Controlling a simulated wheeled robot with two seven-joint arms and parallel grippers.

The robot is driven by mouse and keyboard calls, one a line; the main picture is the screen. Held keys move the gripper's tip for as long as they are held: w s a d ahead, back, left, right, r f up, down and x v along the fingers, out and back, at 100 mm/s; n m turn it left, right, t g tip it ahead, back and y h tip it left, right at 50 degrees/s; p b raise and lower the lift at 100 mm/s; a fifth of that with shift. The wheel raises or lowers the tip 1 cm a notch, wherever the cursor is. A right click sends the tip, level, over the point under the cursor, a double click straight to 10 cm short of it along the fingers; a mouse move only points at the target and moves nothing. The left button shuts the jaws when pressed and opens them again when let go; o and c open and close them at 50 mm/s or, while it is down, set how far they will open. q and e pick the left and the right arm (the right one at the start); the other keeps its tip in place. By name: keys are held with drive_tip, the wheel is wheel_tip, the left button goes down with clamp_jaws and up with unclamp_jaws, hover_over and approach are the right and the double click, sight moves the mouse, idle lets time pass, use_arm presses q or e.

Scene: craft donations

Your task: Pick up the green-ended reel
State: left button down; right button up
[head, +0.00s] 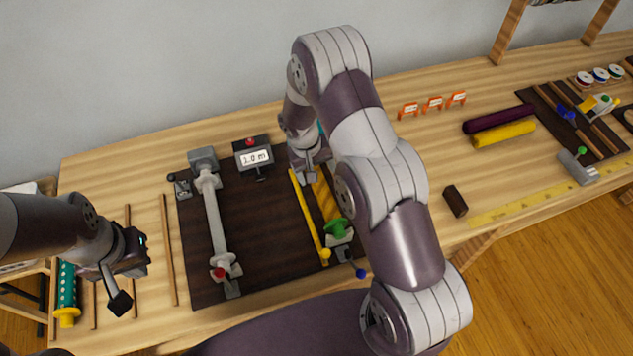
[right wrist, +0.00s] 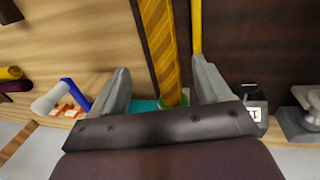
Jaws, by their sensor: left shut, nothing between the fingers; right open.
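The green-ended reel, a yellow-orange striped roll (head: 326,203), lies on the dark board, with a green end (head: 338,228) toward the front. My right arm hides part of it. In the right wrist view the striped roll (right wrist: 158,35) runs between the fingers, with a green end (right wrist: 174,100) close to the palm. My right gripper (right wrist: 162,70) is open, one finger on each side of the roll. In the head view my right gripper (head: 309,170) is at the roll's far end. My left gripper (head: 120,301) is shut and empty, at the left of the table.
A thin yellow rod (head: 309,218) lies beside the reel. A grey clamp bar (head: 215,215) and a display box (head: 253,157) stand on the board (head: 265,265). A teal roll with a yellow end (head: 66,290) is far left. A dark cylinder (head: 455,201) lies right.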

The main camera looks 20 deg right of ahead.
sight(320, 185)
drive_tip(key=f, duration=0.1)
drive_tip(key=d+f, duration=0.1)
drive_tip(key=f, duration=0.1)
drive_tip(key=shift+s+d+f+p, duration=0.15)
drive_tip(key=shift+f+p, duration=0.1)
drive_tip(key=shift+p, duration=0.15)
drive_tip(key=shift+w+a+f+p, duration=0.2)
drive_tip(key=shift+w+f, duration=0.1)
drive_tip(key=shift+f, duration=0.25)
drive_tip(key=shift+w+a+f+p, duration=0.15)
drive_tip(key=shift+w+f, duration=0.1)
drive_tip(key=shift+f, duration=0.3)
drive_tip(key=f+p, duration=0.1)
drive_tip(key=d+f+p, duration=0.1)
drive_tip(key=f, duration=0.1)
drive_tip(key=shift+s+f, duration=0.15)
drive_tip(key=shift+f, duration=0.15)
drive_tip(key=shift+d+f, duration=0.1)
drive_tip(key=shift+f, duration=0.4)
drive_tip(key=shift+c, duration=1.2)
drive_tip(key=c, duration=0.5)
use_arm(q)
wheel_tip(320, 185, up, 4)
drive_tip(key=shift+w+f, duration=0.1)
drive_tip(key=shift+w, duration=0.05)
use_arm(e)
drive_tip(key=c, duration=0.4)
